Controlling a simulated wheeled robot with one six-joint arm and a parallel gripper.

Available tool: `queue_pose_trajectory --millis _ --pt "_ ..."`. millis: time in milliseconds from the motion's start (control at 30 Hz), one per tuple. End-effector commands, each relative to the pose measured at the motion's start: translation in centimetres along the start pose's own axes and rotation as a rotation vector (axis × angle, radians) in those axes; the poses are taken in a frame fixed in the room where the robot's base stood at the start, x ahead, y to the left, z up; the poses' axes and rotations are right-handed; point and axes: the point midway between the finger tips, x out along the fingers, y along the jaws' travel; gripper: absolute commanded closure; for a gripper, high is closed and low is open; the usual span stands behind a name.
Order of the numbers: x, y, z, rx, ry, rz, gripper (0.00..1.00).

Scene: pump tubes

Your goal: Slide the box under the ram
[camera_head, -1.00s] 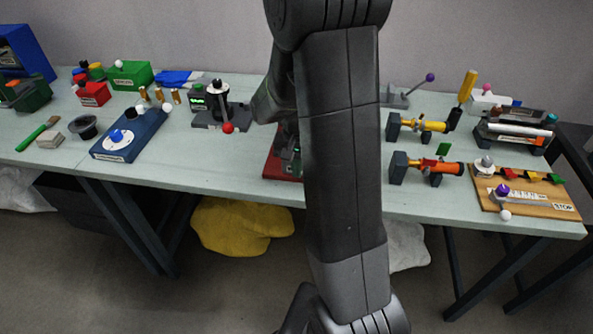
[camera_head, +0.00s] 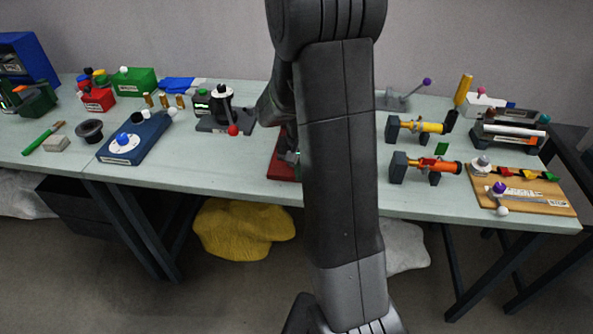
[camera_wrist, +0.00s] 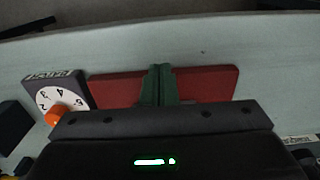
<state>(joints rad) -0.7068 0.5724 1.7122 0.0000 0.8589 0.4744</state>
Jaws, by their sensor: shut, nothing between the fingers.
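My gripper (camera_wrist: 161,86) shows in the wrist view as two dark green fingers side by side. They are shut with nothing between them, over a red base plate (camera_wrist: 112,90). The head view shows the left part of that red base (camera_head: 281,167) beside my arm, which hides my gripper and most of the plate. No box and no ram can be made out for sure; whatever stands on the red base is mostly hidden. A press-like device (camera_head: 221,103) with a black top and a red ball lever stands to the left of my arm.
A grey dial plate (camera_wrist: 57,92) with an orange knob is left of the red base in the wrist view. A blue dial device (camera_head: 136,140) is at left in the head view. Yellow (camera_head: 420,127) and orange (camera_head: 435,165) cylinder devices are at right.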

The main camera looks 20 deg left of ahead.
Motion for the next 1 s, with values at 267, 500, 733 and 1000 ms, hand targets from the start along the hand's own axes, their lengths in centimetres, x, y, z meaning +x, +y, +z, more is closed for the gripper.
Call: queue_pose_trajectory --millis 267,500,733,1000 --pt "-4.5 -0.1 -0.2 -0.001 0.007 -0.003 1.00" --pt "-8.4 -0.1 -0.1 -0.001 0.004 -0.002 1.00" --pt "-9.9 -0.1 0.0 -0.001 0.001 -0.001 1.00" --pt "-9.9 -0.1 0.0 0.000 0.001 0.000 0.94"
